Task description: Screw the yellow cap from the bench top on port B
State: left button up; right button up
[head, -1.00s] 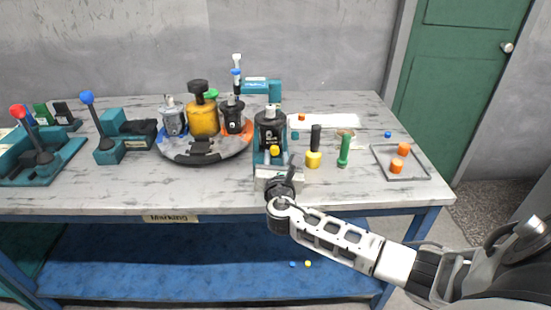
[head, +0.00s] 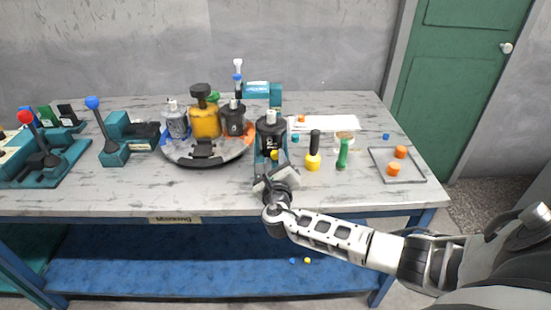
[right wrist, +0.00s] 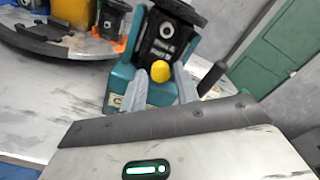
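The yellow cap (right wrist: 160,70) is at the front of a black motor (right wrist: 166,36), just below its "Port B" label. I cannot tell how deep it sits on the port. The cap also shows in the head view (head: 275,154), low on the front of the motor (head: 270,130), which stands in a teal holder (right wrist: 121,84). In the head view my right gripper (head: 276,166) is in front of the motor. My left gripper is out of view.
A yellow-and-black screwdriver-like tool (head: 313,160) and a green one (head: 343,155) stand to the right. A tray (head: 420,181) holds orange caps (head: 394,169). A round turntable (head: 190,158) with motors is on the left. The front bench edge is clear.

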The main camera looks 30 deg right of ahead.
jog(key=shift+n, duration=0.5)
jog(key=shift+f, duration=0.1)
jog(key=shift+s+d+f, duration=0.25)
jog(key=shift+d+f, duration=0.05)
jog(key=shift+f, duration=0.05)
grip_shut()
jog(key=shift+m+b, duration=0.95)
jog(key=shift+m, duration=1.95)
